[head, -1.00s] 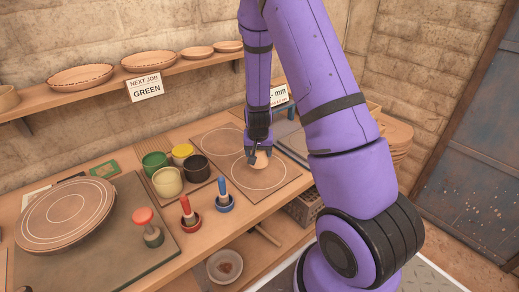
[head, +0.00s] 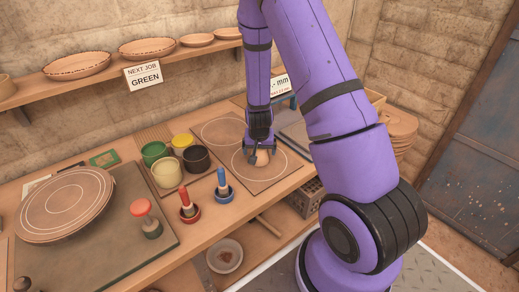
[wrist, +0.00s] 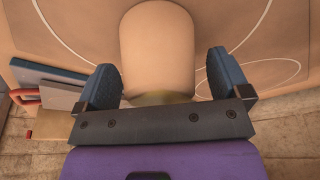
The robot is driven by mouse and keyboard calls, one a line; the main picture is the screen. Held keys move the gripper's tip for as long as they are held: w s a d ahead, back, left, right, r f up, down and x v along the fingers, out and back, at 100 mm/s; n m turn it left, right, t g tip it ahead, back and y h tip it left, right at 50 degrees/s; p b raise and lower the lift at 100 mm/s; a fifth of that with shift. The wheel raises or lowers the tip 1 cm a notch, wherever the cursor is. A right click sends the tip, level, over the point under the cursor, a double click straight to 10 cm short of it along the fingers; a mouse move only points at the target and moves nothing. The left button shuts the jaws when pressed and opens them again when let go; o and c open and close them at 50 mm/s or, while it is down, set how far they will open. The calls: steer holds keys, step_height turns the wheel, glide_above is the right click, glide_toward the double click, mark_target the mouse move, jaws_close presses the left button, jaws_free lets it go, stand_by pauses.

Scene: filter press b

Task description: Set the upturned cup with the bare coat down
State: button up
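The cup, plain tan, shows in the wrist view (wrist: 157,45) between my two blue fingers. A dull yellowish patch shows at its end nearest my gripper. In the head view the cup (head: 262,158) is small and partly hidden by my gripper (head: 260,152). It appears to stand within the nearer of two white circles on a brown board (head: 284,181). My gripper also shows in the wrist view (wrist: 160,78). Its fingers are spread on either side of the cup, with a gap visible at the right finger. The cup's far side and its mouth are hidden.
Left of the board stand several glaze pots (head: 167,175), and a red-handled (head: 187,202) and a blue-handled tool (head: 222,181). A banded round plate (head: 66,205) and a red-topped stamp (head: 142,210) are farther left. A sign reads "NEXT JOB GREEN" (head: 144,77).

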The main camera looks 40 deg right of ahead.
steer(key=v, duration=1.3)
step_height(320, 180, up, 18)
steer(key=n+t+y, duration=0.1)
steer(key=n+y, duration=0.2)
steer(key=n, duration=0.1)
glide_above(259, 154)
steer(key=s+a, duration=0.8)
steer(key=s+a+r+n, duration=0.1)
steer(key=s+r, duration=0.4)
steer(key=s, duration=0.3)
steer(key=s+a+r+n+t+h, duration=0.1)
steer(key=s+a+r+n, duration=0.1)
steer(key=s+r, duration=0.3)
steer(key=s, duration=0.3)
steer(key=shift+a+r+n+t, duration=0.15)
steer(key=shift+n+t, duration=0.15)
